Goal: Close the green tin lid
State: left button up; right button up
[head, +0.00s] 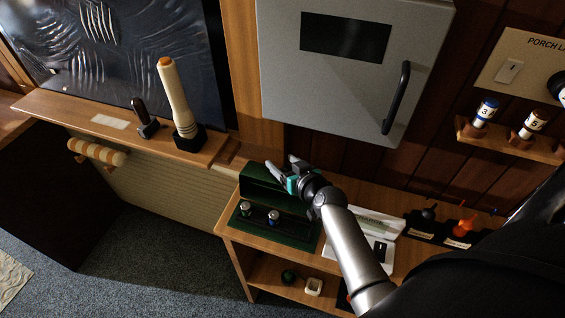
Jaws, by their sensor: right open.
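The green tin (297,238) sits on the wooden shelf unit with its lid (259,186) raised at the back. My right gripper (281,163) is open and empty, at the lid's upper edge in the picture. Its fingers point up and left. I cannot tell whether it touches the lid. My right wrist and forearm hide the right end of the lid. My left gripper is not in view.
A grey cabinet with a black handle (399,98) hangs above the tin. A white case (374,222) and dark trays with small items lie to the right. A ledge at left holds a cream-coloured torch-like object (177,100) and a dark-handled tool (143,117).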

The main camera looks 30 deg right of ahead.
jog(key=shift+w+f, duration=0.1)
jog(key=shift+w, duration=0.1)
jog(key=shift+c, duration=0.3)
grip_shut()
dwell(1.1)
